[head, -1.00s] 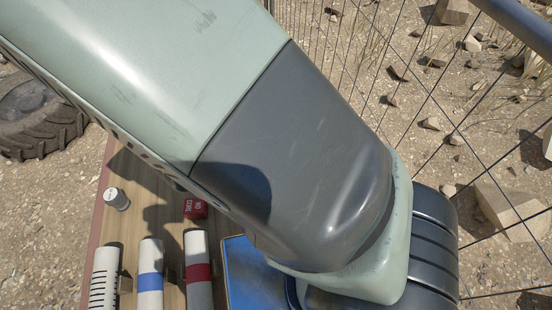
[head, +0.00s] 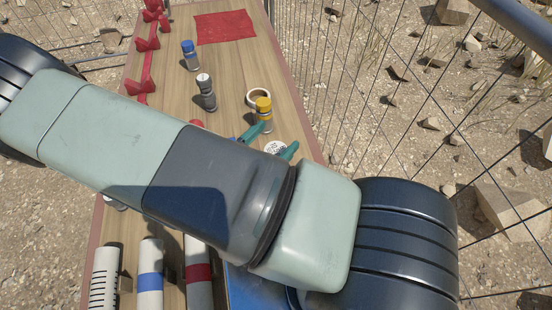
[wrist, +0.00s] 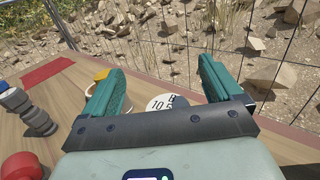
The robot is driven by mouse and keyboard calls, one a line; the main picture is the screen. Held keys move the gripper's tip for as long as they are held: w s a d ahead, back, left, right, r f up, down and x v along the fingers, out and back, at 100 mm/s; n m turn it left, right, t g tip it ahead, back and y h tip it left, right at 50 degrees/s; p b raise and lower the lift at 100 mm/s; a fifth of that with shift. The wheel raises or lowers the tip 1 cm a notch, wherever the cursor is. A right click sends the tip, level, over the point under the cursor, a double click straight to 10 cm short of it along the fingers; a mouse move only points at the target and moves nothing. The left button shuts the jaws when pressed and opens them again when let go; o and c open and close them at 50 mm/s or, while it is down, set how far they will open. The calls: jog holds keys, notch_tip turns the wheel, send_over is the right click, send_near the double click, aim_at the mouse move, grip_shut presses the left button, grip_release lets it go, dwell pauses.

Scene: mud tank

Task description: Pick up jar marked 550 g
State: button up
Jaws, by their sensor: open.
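No 550 g mark can be read on any jar. In the head view a blue-capped jar (head: 189,58), a dark grey jar with a pale top (head: 206,95) and a yellow-capped jar (head: 263,115) stand on the wooden table (head: 160,95). The grey jar (wrist: 30,108) and yellow cap (wrist: 101,74) also show in the wrist view. My gripper (head: 272,141) is open and empty, its teal fingers near the yellow-capped jar. In the wrist view a white disc with partly readable dark print (wrist: 160,102) shows between the fingers of my gripper (wrist: 162,68), beyond the palm.
A red cloth (head: 225,28) and red bow-like pieces (head: 147,43) are at the far end. Several banded tubes (head: 150,275) are in front. A wire fence (head: 400,100) runs along the right.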

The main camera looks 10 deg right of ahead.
aim_at(282, 144)
notch_tip(282, 144, down, 5)
jog(key=shift+f, duration=0.1)
jog(key=shift+x, duration=1.05)
jog(key=shift+w+d+f, duration=0.15)
jog(key=shift+w+d, duration=0.15)
jog(key=shift+d, duration=0.05)
jog(key=c, duration=1.6)
